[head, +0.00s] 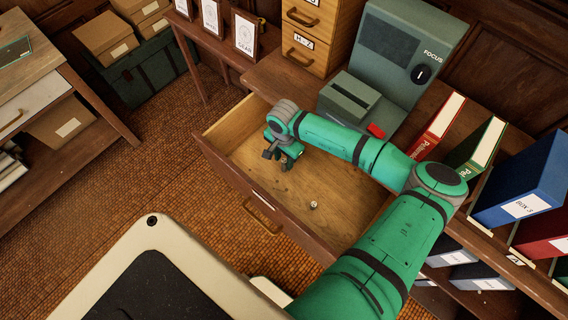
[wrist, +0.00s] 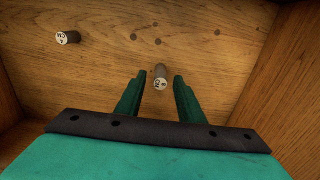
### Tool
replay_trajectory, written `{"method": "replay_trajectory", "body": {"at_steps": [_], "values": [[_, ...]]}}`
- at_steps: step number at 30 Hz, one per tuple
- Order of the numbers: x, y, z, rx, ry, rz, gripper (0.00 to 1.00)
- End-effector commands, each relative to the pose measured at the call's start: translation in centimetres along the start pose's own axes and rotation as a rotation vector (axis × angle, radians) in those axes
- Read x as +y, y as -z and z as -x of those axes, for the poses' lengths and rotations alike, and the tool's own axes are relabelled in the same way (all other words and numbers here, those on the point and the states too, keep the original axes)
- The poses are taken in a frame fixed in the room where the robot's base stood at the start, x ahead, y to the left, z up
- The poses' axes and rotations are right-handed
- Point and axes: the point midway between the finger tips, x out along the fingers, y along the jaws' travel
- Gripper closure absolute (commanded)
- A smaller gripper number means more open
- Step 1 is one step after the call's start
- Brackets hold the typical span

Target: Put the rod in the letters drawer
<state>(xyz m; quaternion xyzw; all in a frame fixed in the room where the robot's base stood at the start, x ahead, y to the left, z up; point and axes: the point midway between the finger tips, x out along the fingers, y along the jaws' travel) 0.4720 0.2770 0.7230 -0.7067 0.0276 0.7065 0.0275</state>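An open wooden drawer (head: 225,128) extends from the desk; the label on its front is too small to read. My gripper (head: 280,158) is over the inside of this drawer. In the wrist view its fingers (wrist: 158,92) are apart, with a short dark rod (wrist: 161,78) with a pale marked end between them and a gap on both sides. I cannot tell which rod is the task's. A second short rod (wrist: 67,37) lies apart at the upper left, by the drawer floor. A small pale-ended piece (head: 314,204) shows in the drawer in the head view.
Several binders (head: 520,185) stand on the right. A grey-green machine (head: 405,60) and a small drawer cabinet (head: 312,35) stand on the desk behind. Small dark spots mark the drawer floor (wrist: 100,70). Floor is free left of the drawer.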

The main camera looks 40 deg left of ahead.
Motion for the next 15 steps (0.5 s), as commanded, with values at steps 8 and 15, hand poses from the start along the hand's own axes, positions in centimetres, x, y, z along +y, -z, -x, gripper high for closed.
{"method": "replay_trajectory", "body": {"at_steps": [8,15], "values": [[0.0,0.0,5.0,0.002,0.000,0.003,0.65],[0.0,0.0,6.8,0.001,0.001,0.000,0.65]]}}
